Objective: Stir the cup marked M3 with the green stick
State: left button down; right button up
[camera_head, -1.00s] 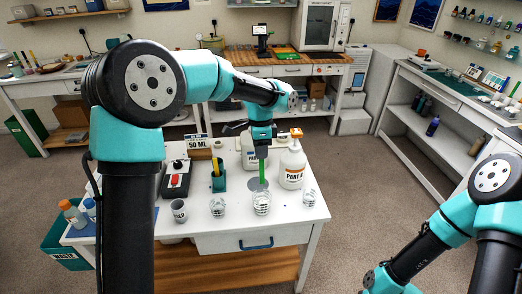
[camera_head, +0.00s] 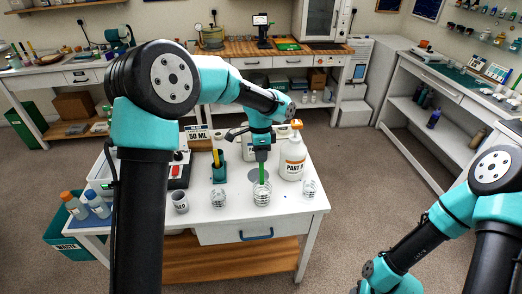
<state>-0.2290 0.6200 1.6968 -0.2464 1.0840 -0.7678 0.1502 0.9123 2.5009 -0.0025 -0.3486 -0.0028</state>
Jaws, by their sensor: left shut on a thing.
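My left gripper (camera_head: 261,154) is shut on the green stick (camera_head: 262,174) and points straight down over the table. The stick is upright, and its lower end reaches into a clear cup (camera_head: 262,194) with dark lines on it. Two more clear cups stand on the table, one to its left (camera_head: 219,197) and one to its right (camera_head: 309,188). The marks on the cups are too small to read, so I cannot tell which is M3. My right gripper is out of view; only my right arm shows at the lower right.
A teal holder (camera_head: 219,172) with a yellow stick, a grey cup (camera_head: 180,202) and a 50 ML sign (camera_head: 198,134) stand to the left. A waste bin (camera_head: 68,243) is at the table's left end. The front right tabletop is clear.

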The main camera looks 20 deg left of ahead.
aim_at(262, 174)
pick_arm(q)
jog(key=shift+s+d+f, duration=0.1)
jog(key=shift+s+f, duration=0.1)
jog(key=shift+f, duration=0.95)
jog(key=shift+s+d+f, duration=0.1)
jog(key=shift+s+f, duration=0.15)
jog(key=shift+f, duration=0.95)
jog(key=shift+s+d+f, duration=0.1)
jog(key=shift+s+f, duration=0.1)
jog(key=shift+f, duration=0.95)
jog(key=shift+s, duration=0.2)
